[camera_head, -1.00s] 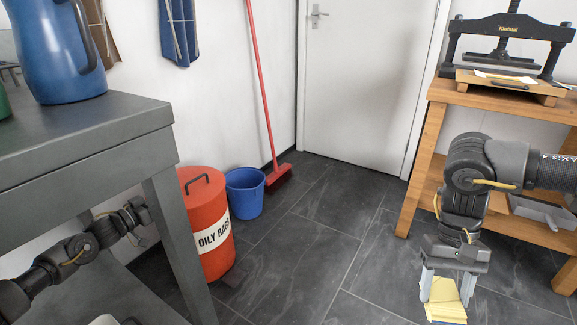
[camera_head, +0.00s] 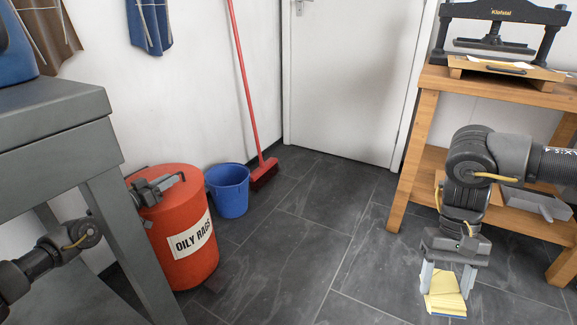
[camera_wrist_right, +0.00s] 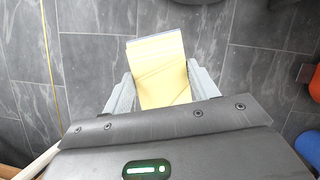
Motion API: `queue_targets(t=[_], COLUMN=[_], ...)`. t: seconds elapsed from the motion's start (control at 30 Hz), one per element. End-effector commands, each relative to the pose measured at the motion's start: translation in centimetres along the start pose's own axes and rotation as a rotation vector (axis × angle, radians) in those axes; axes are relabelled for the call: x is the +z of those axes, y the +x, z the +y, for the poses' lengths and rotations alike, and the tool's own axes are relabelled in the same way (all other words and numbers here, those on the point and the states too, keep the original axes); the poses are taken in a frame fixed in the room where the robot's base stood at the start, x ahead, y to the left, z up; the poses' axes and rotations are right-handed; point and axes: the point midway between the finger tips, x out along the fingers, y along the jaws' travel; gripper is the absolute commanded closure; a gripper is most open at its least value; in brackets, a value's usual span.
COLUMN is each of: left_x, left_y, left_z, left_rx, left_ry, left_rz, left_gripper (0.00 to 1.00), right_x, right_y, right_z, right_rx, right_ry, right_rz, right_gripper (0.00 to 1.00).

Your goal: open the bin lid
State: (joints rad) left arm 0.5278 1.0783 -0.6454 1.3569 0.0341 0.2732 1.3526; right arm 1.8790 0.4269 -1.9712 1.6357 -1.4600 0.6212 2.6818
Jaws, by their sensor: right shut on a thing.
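The red bin (camera_head: 182,250), labelled OILY RAGS, stands on the floor beside the grey bench. Its red lid (camera_head: 167,207) is down and has a dark handle (camera_head: 172,178) on top. My left gripper (camera_head: 160,186) is over the lid, at the handle. Whether its fingers are closed around the handle is too small to tell. The bench leg hides part of that arm. My right gripper (camera_head: 447,282) is shut on a yellow stack of sheets (camera_head: 443,296), which also shows between its fingers in the right wrist view (camera_wrist_right: 160,80).
A blue bucket (camera_head: 229,191) stands just right of the bin, with a red broom (camera_head: 262,175) leaning behind it. The grey bench (camera_head: 60,117) is at left, a wooden table (camera_head: 428,115) with a press at right. The tiled floor between is clear.

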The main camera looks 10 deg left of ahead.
Motion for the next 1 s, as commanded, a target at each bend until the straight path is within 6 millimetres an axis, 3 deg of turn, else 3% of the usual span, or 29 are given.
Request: queue_targets(t=[0.3, 0.53, 0.87, 1.0], left_x=[-0.1, 0.0, 0.0, -0.3], left_y=[0.5, 0.4, 0.4, 1.3], left_z=[0.3, 0.3, 0.3, 0.6], left_rx=[0.005, 0.005, 0.006, 0.015], left_ry=[0.0, 0.0, -0.002, -0.003], left_rz=[0.001, 0.0, -0.001, -0.001], left_gripper=[0.69, 0.99, 1.0, 1.0], right_x=[0.1, 0.1, 0.1, 0.1], right_y=[0.1, 0.1, 0.1, 0.1], right_z=[0.3, 0.3, 0.2, 0.1], right_rx=[-0.003, -0.002, -0.001, -0.001], right_ry=[0.006, 0.005, 0.003, 0.003], right_rz=[0.0, 0.0, 0.0, 0.0], right_gripper=[0.66, 0.66, 0.66, 0.66])
